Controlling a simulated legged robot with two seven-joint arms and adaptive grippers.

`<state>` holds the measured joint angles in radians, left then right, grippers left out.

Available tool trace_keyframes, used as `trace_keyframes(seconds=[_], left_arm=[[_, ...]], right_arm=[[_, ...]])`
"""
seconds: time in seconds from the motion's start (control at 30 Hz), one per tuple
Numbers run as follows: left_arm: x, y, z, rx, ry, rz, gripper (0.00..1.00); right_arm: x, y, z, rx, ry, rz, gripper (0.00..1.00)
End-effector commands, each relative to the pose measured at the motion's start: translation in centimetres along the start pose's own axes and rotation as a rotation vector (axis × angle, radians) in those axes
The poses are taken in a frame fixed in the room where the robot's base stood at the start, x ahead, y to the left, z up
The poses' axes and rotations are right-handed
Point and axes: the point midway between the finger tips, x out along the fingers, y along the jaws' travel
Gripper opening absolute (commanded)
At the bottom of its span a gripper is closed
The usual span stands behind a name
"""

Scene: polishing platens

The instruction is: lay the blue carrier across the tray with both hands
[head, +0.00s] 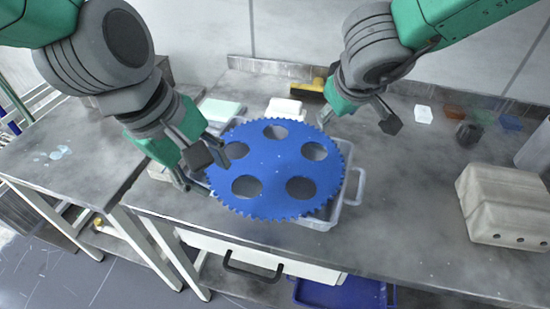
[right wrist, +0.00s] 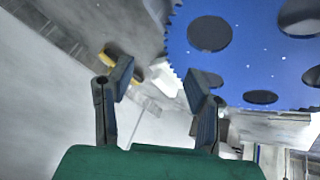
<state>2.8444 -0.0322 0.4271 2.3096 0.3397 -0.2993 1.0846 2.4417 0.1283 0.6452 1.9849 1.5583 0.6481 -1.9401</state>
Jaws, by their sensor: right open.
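The blue carrier (head: 276,176) is a toothed disc with several round holes. It lies over the clear tray (head: 352,196), hiding most of it; the tray's right handle and front wall show. My left gripper (head: 203,163) is at the carrier's left rim with its fingers spread; whether it touches the rim is unclear. My right gripper (head: 352,115) is open and empty beyond the carrier's upper right edge. In the right wrist view, the open fingers (right wrist: 160,88) show, and the carrier (right wrist: 255,62) fills the upper right, partly behind one finger.
A beige box (head: 505,203) stands at the right of the grey bench (head: 410,215). A yellow-and-black brush (head: 312,88), a white block (head: 285,108) and a pale green block (head: 220,110) lie behind the carrier. Small items lie at the back right. The bench right of the tray is clear.

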Motion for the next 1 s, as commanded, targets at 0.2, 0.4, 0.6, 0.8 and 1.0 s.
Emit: trace_keyframes(seconds=[0.2,0.4,0.6,0.8,1.0], left_arm=[[0.0,0.0,0.0,0.0,0.0,0.0,0.33],[0.0,0.1,0.0,0.0,0.0,0.0,0.33],[0.1,0.1,0.0,0.0,0.0,0.0,0.33],[0.1,0.1,0.0,0.0,0.0,0.0,0.33],[0.1,0.1,0.0,0.0,0.0,0.0,0.33]], right_arm=[[-4.9,0.0,-0.1,0.001,0.005,0.0,0.45],[-8.3,0.0,-0.1,0.0,0.002,-0.001,0.45],[-9.7,0.0,0.0,-0.001,0.0,-0.001,0.45],[-9.8,0.0,0.0,-0.002,0.0,-0.001,0.45],[-9.8,0.0,0.0,-0.002,0.0,-0.001,0.45]])
